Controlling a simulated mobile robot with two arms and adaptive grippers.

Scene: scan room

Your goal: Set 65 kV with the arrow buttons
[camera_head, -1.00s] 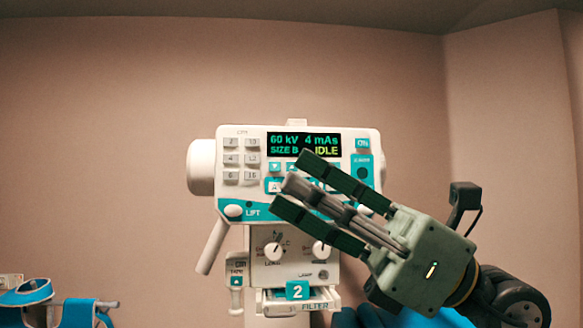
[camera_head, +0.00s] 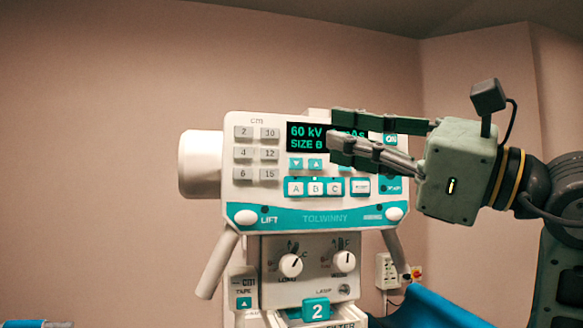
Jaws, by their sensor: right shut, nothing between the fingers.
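The control panel (camera_head: 310,205) of the white X-ray unit faces me. Its display (camera_head: 306,137) reads 60 kV and SIZE B; the mAs number and the right part of the lower line are hidden behind my fingers. Under the display are a teal down-arrow button (camera_head: 296,163) and a teal up-arrow button (camera_head: 315,163). My right gripper (camera_head: 335,130) is shut and empty, its fingers pointing left across the display's right half. Its tips are above and right of the up-arrow button; I cannot tell how far from the panel. My left gripper is out of view.
Buttons A, B and C (camera_head: 314,188) sit below the arrows, and grey size buttons (camera_head: 257,153) are at the left. Two knobs (camera_head: 291,265) are on the lower box. Slanted handles (camera_head: 217,265) flank it. A wall socket (camera_head: 388,270) is at the right.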

